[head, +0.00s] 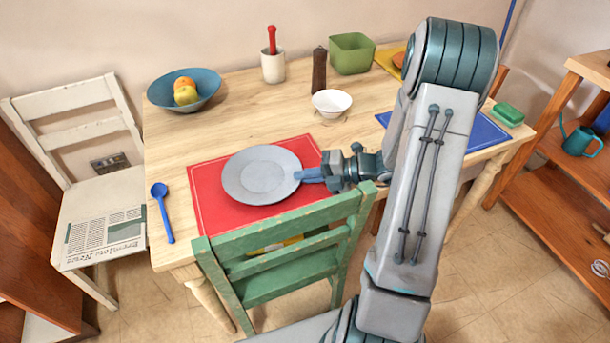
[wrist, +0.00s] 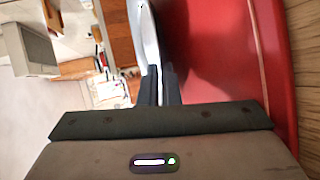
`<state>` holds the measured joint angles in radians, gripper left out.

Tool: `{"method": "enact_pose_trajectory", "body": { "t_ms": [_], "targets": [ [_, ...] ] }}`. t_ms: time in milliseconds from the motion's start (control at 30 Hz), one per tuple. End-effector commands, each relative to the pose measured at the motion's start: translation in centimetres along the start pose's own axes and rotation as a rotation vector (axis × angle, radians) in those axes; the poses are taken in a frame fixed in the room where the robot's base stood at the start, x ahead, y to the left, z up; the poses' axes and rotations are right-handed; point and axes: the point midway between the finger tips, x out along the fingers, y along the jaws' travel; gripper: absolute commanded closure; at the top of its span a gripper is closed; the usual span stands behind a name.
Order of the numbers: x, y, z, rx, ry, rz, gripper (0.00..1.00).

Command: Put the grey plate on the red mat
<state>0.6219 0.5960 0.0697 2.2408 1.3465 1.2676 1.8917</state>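The grey plate (head: 262,174) is round and lies level over the red mat (head: 215,213), covering its middle. My gripper (head: 312,175) reaches in from the right, with its blue fingers at the plate's right rim. In the wrist view the plate (wrist: 147,35) shows nearly edge-on, with its rim between the finger ends (wrist: 160,85), which look shut on it. The mat (wrist: 235,60) fills the right side there, with the plate's shadow on it. The rim is apart from the mat near the fingers; I cannot tell whether the plate's base touches it.
A green chair (head: 290,255) stands at the table's front edge. A blue spoon (head: 162,212) lies left of the mat. A white bowl (head: 332,103), a brown mill (head: 319,70) and a fruit bowl (head: 205,88) stand farther back. A blue mat (head: 480,134) lies right, behind my arm.

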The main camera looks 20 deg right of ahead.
Motion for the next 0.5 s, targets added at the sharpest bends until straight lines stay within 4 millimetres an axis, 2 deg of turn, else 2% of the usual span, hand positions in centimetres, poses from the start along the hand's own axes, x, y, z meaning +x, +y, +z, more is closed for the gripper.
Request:
{"method": "enact_pose_trajectory", "body": {
  "t_ms": [500],
  "targets": [
    [0.6,-1.7,-0.3,0.008,0.006,-0.008,1.00]
  ]
}}
